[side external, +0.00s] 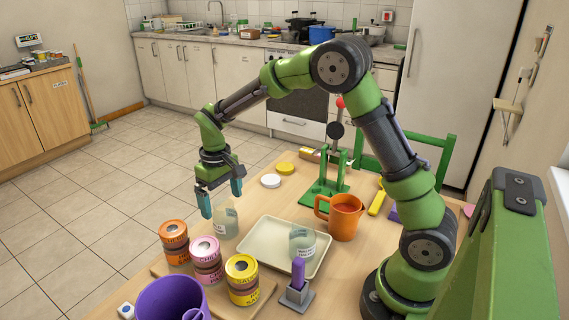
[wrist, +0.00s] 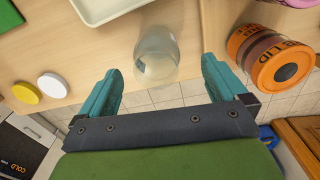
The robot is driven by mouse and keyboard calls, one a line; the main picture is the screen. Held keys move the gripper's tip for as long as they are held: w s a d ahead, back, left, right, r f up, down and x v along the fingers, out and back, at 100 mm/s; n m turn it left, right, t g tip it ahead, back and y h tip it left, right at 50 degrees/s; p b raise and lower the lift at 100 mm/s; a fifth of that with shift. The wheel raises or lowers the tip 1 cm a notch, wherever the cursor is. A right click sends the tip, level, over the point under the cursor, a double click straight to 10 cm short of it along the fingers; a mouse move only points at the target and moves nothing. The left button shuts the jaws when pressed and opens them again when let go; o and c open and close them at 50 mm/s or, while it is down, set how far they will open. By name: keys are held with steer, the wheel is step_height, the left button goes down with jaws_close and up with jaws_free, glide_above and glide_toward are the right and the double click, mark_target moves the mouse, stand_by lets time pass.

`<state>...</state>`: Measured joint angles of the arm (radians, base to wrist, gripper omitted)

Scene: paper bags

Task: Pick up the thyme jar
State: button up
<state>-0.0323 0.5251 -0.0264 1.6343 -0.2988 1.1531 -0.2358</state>
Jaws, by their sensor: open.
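A clear glass jar (side external: 225,222) with a small pale label stands on the table left of the tray. A second clear jar (side external: 302,243) with a white label stands on the cream tray (side external: 262,232). I cannot read either label, so I cannot tell which is the thyme jar. My gripper (side external: 220,199) is open with teal fingers, just above the jar beside the tray. In the wrist view that jar (wrist: 157,50) shows between and beyond the spread fingers (wrist: 160,78), with nothing held.
A purple bucket (side external: 172,300) is in front. An orange mug (side external: 343,216), green stand (side external: 325,192), and white (side external: 271,181) and yellow (side external: 285,168) lids lie around.

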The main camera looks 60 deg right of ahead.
mark_target(225, 216)
steer(key=shift+w+d+f, duration=0.1)
steer(key=shift+d+f, duration=0.05)
steer(key=shift+f, duration=1.55)
steer(key=shift+w+d+f, duration=0.1)
steer(key=shift+d+f, duration=0.05)
steer(key=shift+f, duration=1.55)
steer(key=c, duration=1.2)
steer(key=shift+r, duration=0.1)
